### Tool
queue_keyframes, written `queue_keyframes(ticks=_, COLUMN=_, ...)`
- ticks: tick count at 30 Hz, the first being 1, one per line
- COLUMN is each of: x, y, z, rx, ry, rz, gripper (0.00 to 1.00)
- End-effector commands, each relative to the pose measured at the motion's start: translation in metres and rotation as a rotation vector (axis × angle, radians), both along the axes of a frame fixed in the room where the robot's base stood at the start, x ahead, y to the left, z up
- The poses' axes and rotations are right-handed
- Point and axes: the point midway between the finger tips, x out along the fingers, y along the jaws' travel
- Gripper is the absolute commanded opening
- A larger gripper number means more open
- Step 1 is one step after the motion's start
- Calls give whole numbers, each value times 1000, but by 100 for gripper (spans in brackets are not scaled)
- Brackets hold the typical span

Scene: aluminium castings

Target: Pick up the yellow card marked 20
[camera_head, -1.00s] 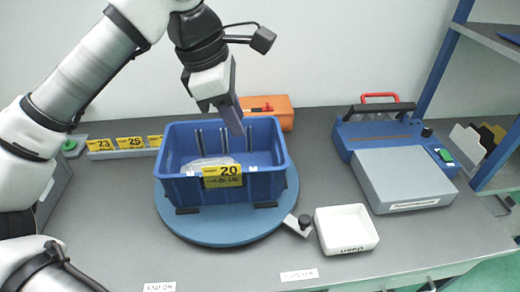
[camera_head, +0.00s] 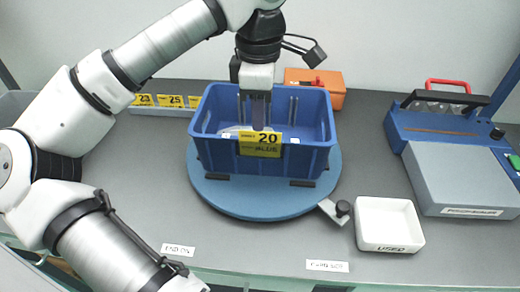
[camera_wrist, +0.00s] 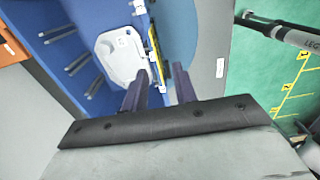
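The yellow card marked 20 (camera_head: 261,145) sits on the front wall of the blue crate (camera_head: 215,158), upright and facing the head camera. In the wrist view the card (camera_wrist: 157,52) shows nearly edge-on along the crate wall. My gripper (camera_head: 260,122) points down above the crate, its fingers just behind the card's top edge in the head view. In the wrist view my gripper (camera_wrist: 160,80) is open, with a gap between its two dark fingers. The card's edge lies beyond that gap; I see no contact.
The crate stands on a blue turntable (camera_head: 225,203) and holds a pale casting (camera_wrist: 120,58). Other yellow cards (camera_head: 175,101) stand in a rail at the back left. A white tray (camera_head: 389,224) is at front right, an orange box (camera_head: 325,84) behind the crate.

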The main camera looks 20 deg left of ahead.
Motion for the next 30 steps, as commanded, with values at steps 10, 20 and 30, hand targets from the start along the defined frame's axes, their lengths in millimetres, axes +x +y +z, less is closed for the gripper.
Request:
queue_keyframes(ticks=10, x=3, y=0, z=-48, rx=-1, ry=0, rz=0, gripper=28)
queue_keyframes(ticks=20, x=3, y=0, z=-48, rx=-1, ry=0, rz=0, gripper=18)
queue_keyframes(ticks=30, x=3, y=0, z=-48, rx=-1, ry=0, rz=0, gripper=0)
